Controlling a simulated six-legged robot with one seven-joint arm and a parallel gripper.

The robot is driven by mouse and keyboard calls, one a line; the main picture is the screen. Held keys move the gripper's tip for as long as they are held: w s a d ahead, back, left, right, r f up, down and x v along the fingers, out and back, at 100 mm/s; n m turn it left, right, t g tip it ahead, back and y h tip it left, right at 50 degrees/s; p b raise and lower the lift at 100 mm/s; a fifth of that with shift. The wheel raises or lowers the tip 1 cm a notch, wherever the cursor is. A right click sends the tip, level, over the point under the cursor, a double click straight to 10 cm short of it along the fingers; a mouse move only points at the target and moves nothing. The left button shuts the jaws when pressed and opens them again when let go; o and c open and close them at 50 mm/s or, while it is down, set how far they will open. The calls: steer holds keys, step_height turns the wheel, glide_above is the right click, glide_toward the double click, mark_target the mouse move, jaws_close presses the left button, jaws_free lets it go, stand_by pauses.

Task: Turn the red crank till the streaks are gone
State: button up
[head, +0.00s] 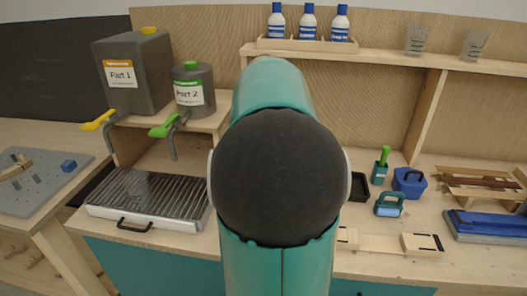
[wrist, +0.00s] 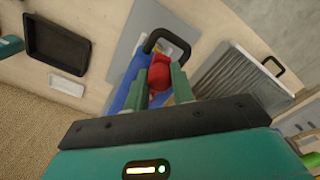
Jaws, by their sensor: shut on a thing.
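In the wrist view the red crank knob (wrist: 160,77) sits between the two green fingers of my gripper (wrist: 161,85), which is shut on it. A dark curved bar (wrist: 167,40) arches just beyond the knob. Below the knob is a blue container (wrist: 127,88), partly covered by the fingers. Its contents and any streaks cannot be made out. In the head view my own arm fills the middle and hides the crank and my gripper.
The head view shows a ribbed tray (head: 148,197) on the left, with a grey Part 1 canister (head: 132,85) and Part 2 canister (head: 194,95) above. White bottles (head: 308,22) stand on the shelf.

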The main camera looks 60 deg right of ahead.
stand_by(0.3)
steer(key=o, duration=1)
steer(key=shift+r, duration=0.1)
